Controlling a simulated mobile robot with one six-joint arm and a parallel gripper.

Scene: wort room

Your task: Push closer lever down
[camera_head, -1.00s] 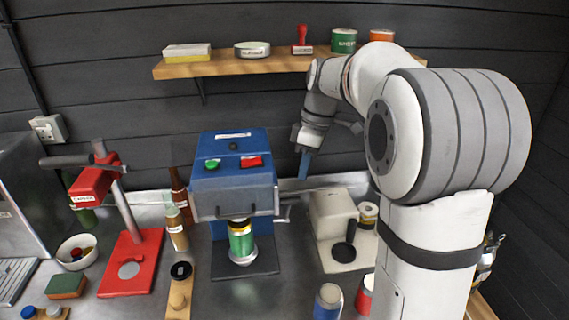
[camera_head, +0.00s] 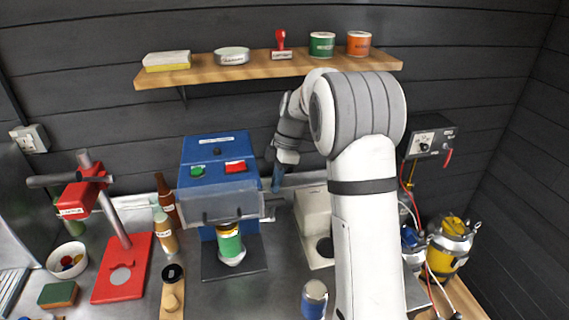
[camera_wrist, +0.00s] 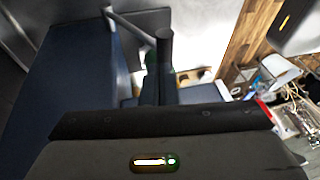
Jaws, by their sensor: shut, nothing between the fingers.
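The blue closing machine (camera_head: 215,160) stands on the metal bench, with green and red buttons on its sloped top and a clear guard (camera_head: 220,204) in front. A green-banded can (camera_head: 229,243) sits under its head. A grey lever-like bar (camera_head: 271,207) shows at its right side; I cannot tell its exact angle. My gripper (camera_head: 277,184) is shut and empty, pointing down just right of the machine. In the wrist view the machine's dark blue side (camera_wrist: 70,85) fills the left, and a grey bar (camera_wrist: 132,27) reaches close to my gripper (camera_wrist: 166,58). Contact cannot be told.
A red press (camera_head: 122,268) with a dark handle stands left. Bottles (camera_head: 166,236) stand between it and the machine. A cream device (camera_head: 313,225) is close on the right. A wooden shelf (camera_head: 270,68) with tins runs above. A yellow canister (camera_head: 448,246) stands far right.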

